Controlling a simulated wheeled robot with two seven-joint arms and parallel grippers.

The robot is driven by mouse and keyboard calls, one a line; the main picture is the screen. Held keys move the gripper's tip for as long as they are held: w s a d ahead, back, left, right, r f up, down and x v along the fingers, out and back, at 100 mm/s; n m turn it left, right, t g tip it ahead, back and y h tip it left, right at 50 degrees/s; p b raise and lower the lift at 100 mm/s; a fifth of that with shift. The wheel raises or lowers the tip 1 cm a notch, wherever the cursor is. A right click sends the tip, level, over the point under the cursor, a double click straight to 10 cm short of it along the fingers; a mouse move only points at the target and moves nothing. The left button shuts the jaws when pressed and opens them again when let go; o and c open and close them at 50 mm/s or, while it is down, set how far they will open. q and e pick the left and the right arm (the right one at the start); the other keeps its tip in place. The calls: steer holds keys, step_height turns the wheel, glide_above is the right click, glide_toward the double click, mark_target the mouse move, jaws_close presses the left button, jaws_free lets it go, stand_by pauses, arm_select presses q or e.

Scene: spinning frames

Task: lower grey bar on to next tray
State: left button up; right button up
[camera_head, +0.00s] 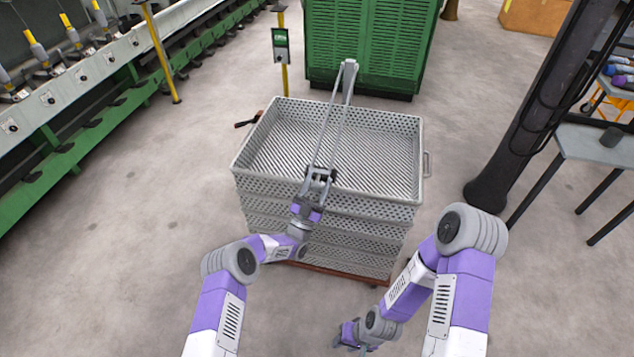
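The grey bar (328,130) is a long, narrow frame of two thin rails with a thicker end piece at its far end. My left gripper (319,177) is over the tray's near side and appears shut on the bar's near end.
The stack stands on a reddish base (340,271). A green slatted cabinet (370,40) is behind it, and a yellow post (284,75) with a small sign stands back left. A spinning machine (90,90) runs along the left. A dark column (520,130) and table (600,145) stand right.

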arm_select(q)
steer(key=shift+o, duration=1.1)
steer(key=shift+d, duration=0.1)
steer(key=p+v, duration=0.1)
steer(key=v, duration=0.6)
steer(key=shift+f, duration=0.2)
steer(key=shift+s, duration=0.15)
